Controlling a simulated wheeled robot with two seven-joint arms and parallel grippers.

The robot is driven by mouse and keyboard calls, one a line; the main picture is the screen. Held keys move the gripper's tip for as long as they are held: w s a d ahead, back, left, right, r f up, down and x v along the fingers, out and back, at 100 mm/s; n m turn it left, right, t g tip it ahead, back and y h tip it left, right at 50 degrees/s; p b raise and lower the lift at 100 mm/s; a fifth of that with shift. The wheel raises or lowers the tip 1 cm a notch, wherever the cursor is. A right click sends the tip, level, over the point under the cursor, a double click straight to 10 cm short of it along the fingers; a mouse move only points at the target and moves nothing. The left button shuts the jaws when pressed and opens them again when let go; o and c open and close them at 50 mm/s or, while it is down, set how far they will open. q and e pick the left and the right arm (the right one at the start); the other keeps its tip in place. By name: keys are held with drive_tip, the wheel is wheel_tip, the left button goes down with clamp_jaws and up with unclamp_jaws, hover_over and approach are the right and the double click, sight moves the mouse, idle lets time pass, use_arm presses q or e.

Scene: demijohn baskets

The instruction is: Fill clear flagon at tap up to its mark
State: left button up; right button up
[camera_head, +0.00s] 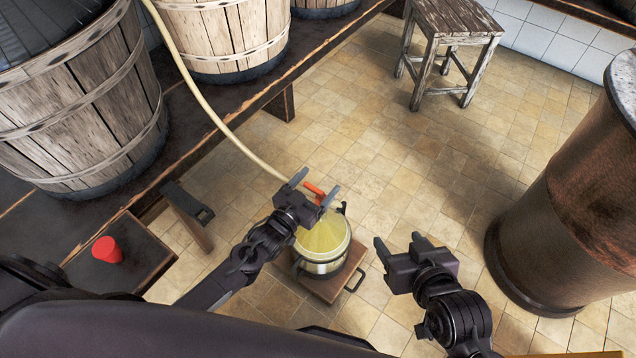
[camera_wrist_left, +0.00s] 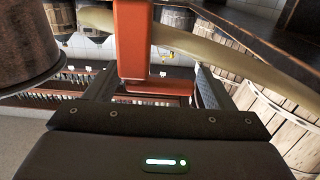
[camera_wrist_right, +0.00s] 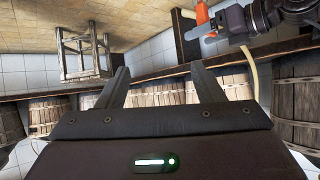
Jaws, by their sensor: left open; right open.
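A rounded vessel, apparently the clear flagon (camera_head: 328,236), stands below my left gripper on a low wooden stand (camera_head: 325,287). It looks pale yellow from above, with a metal band and dark handles; I cannot make out its mark or level. The orange tap piece (camera_head: 311,188) is at the end of a pale hose (camera_head: 213,112). My left gripper (camera_head: 315,187) is open, with its fingers either side of the orange piece, which looms large in the left wrist view (camera_wrist_left: 132,40). My right gripper (camera_head: 398,241) is open and empty, right of the vessel.
Wooden tubs (camera_head: 75,105) stand on the dark bench at left. A red cone-shaped piece (camera_head: 107,250) sits on a low wooden surface. A large brown cylinder (camera_head: 565,225) stands at right and a worn stool (camera_head: 455,22) at the back. Tiled floor between is clear.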

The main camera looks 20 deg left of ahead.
use_arm(q)
drive_tip(key=shift+w+d, duration=0.15)
drive_tip(key=shift+w, duration=0.2)
use_arm(e)
drive_tip(key=shift+w+a+r+t, duration=0.1)
drive_tip(key=shift+w+r+t, duration=0.35)
drive_tip(key=shift+r, duration=0.2)
use_arm(q)
drive_tip(key=shift+c, duration=0.5)
drive_tip(key=c, duration=0.9)
drive_tip(key=n+y, duration=0.1)
drive_tip(key=y, duration=0.1)
drive_tip(key=n+y+p, duration=0.1)
drive_tip(key=n+y, duration=0.1)
drive_tip(key=n+t+y, duration=0.1)
drive_tip(key=y, duration=0.2)
drive_tip(key=shift+s+a+n+p, duration=0.3)
drive_tip(key=shift+s+a+p, duration=0.05)
drive_tip(key=shift+a, duration=0.05)
use_arm(e)
drive_tip(key=s+d+f+g+h, duration=0.1)
drive_tip(key=s+d+f+g, duration=0.1)
drive_tip(key=s+f+g, duration=0.3)
wheel_tip(320, 180, down, 2)
drive_tip(key=s, duration=0.2)
drive_tip(key=shift+s+d+f+h, duration=0.15)
drive_tip(key=shift+s+f+h, duration=0.15)
drive_tip(key=shift+h, duration=0.1)
use_arm(q)
drive_tip(key=o, duration=1)
